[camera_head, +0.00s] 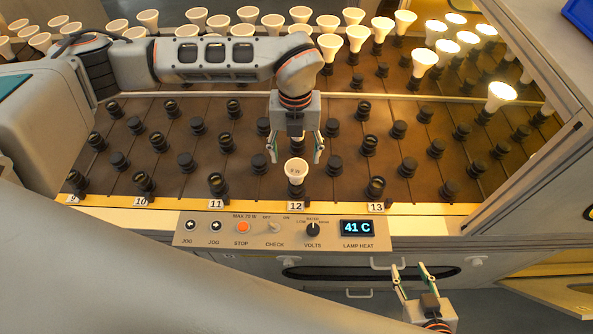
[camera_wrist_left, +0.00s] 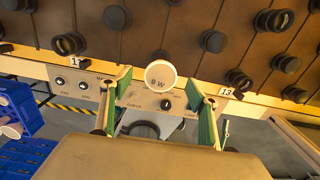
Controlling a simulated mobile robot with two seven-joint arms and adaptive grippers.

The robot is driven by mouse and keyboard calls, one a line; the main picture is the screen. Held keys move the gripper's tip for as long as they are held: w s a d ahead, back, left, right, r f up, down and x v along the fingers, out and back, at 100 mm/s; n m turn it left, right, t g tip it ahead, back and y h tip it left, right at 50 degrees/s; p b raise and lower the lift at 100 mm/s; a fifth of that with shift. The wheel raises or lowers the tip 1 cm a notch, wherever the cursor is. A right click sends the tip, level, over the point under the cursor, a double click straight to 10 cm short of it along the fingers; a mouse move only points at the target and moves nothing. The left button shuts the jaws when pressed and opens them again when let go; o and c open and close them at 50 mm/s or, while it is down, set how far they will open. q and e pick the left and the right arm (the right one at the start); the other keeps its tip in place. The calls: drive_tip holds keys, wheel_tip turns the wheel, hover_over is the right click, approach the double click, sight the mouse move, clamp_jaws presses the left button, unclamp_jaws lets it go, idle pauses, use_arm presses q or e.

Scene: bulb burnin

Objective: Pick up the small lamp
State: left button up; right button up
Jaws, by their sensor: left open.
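A small white lamp marked 9 W (camera_head: 296,172) stands in a socket at the front row, just behind the number 12 label. It also shows in the left wrist view (camera_wrist_left: 160,75), face toward the camera. My left gripper (camera_head: 295,155) is open over the lamp, with one green-padded finger to each side. In the left wrist view the left gripper's fingers (camera_wrist_left: 157,84) stand apart around the lamp's outline; contact cannot be seen. My right gripper (camera_head: 410,268) is open and empty in front of the bench, below the panel.
Empty black sockets (camera_head: 217,183) surround the lamp on the brown rack (camera_head: 250,185). Larger white lamps fill the back rows, some lit (camera_head: 500,95) at the right. A control panel (camera_head: 270,228) with a 41 C display (camera_head: 357,228) lies in front. A blue crate (camera_wrist_left: 22,115) stands at lower left in the wrist view.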

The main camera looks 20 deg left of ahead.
sight(297, 166)
use_arm(q)
drive_tip(key=f, duration=0.2)
drive_tip(key=f+p, duration=0.1)
drive_tip(key=f, duration=0.2)
drive_tip(key=shift+s+d, duration=0.2)
drive_tip(key=c, duration=1.2)
